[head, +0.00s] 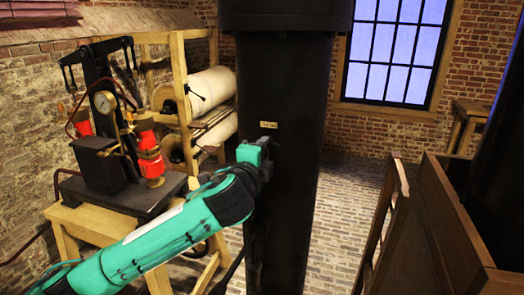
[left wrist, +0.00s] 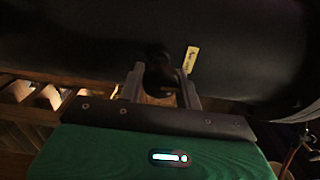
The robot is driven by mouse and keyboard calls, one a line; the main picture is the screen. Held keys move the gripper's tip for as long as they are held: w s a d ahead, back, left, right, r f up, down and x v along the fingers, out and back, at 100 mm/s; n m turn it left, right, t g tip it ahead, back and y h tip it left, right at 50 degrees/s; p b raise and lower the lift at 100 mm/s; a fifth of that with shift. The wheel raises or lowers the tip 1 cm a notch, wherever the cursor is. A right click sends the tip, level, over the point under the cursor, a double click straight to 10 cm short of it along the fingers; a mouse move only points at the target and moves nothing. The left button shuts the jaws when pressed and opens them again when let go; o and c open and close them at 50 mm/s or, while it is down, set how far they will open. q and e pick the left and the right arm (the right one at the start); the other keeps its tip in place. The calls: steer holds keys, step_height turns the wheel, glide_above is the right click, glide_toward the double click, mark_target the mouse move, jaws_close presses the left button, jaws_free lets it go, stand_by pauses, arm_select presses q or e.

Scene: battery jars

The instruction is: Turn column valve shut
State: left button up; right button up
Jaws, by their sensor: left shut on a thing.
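The thick black column (head: 290,85) stands upright in the middle of the head view. A small yellowish label (head: 268,125) is on its face; it also shows in the left wrist view (left wrist: 190,59). My left gripper (head: 266,156) is at the column just below this label. In the left wrist view its two grey fingers (left wrist: 163,88) are on either side of a small dark valve part (left wrist: 158,72) that projects from the column, and are shut on it. The valve's turned angle is too dark to tell. My right gripper is not in view.
A wooden stand with a pump apparatus (head: 104,120) with a gauge and red cylinders is at left. Behind it, a wooden rack holds white rolls (head: 210,90). A wooden box-like structure (head: 450,225) stands at right. Brick floor (head: 345,190) is clear right of the column.

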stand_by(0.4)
arm_select(q)
steer(key=o, duration=0.9)
steer(key=shift+o, duration=0.2)
steer(key=shift+s+a+f, duration=0.1)
steer(key=shift+s, duration=0.2)
steer(key=b+v, duration=0.5)
steer(key=v, duration=0.8)
